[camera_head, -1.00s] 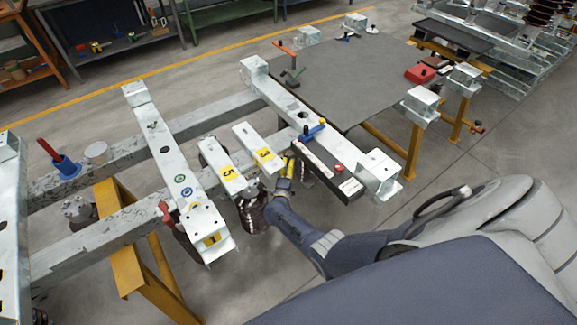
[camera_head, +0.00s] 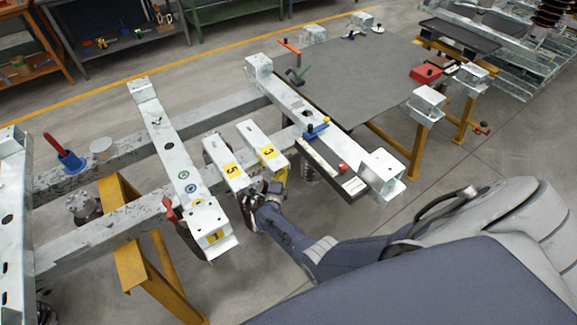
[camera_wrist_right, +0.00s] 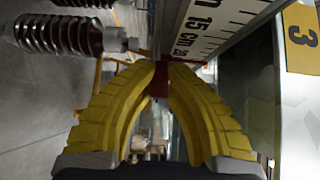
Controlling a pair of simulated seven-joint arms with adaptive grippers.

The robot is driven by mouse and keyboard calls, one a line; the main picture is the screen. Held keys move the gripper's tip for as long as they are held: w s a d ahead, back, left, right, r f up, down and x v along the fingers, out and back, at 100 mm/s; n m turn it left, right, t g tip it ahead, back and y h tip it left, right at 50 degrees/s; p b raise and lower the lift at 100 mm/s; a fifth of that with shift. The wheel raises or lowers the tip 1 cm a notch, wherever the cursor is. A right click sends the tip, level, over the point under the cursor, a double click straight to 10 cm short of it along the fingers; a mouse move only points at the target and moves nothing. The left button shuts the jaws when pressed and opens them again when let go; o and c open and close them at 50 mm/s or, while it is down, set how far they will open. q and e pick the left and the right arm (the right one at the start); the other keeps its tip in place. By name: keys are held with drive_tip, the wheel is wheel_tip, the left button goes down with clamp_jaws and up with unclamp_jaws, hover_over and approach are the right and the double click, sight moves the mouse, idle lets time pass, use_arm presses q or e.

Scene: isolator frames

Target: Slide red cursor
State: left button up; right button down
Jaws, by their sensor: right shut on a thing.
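My right gripper (camera_head: 280,177) reaches in from the lower right, its yellow fingers at the near end of the steel block marked 3 (camera_head: 262,143). In the right wrist view its fingertips (camera_wrist_right: 161,72) are closed on a small red piece, the red cursor (camera_wrist_right: 159,87). The cursor lies at the edge of a white ruler scale (camera_wrist_right: 208,30) marked 15 cm and 20. The block marked 3 also shows beside the ruler (camera_wrist_right: 300,110). In the head view I cannot make out the held cursor. My left gripper is not in view.
The block marked 5 (camera_head: 228,165) stands left of the block marked 3. To the right, a steel crossbeam (camera_head: 290,97) carries a blue clamp (camera_head: 316,131), with a red knob (camera_head: 343,167) near its front. A dark ribbed insulator (camera_wrist_right: 65,36) is close by.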

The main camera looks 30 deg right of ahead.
drive_tip(key=c, duration=1.3)
unclamp_jaws()
drive_tip(key=shift+s, duration=0.1)
drive_tip(key=v, duration=1.1)
drive_tip(key=shift+s+a, duration=0.3)
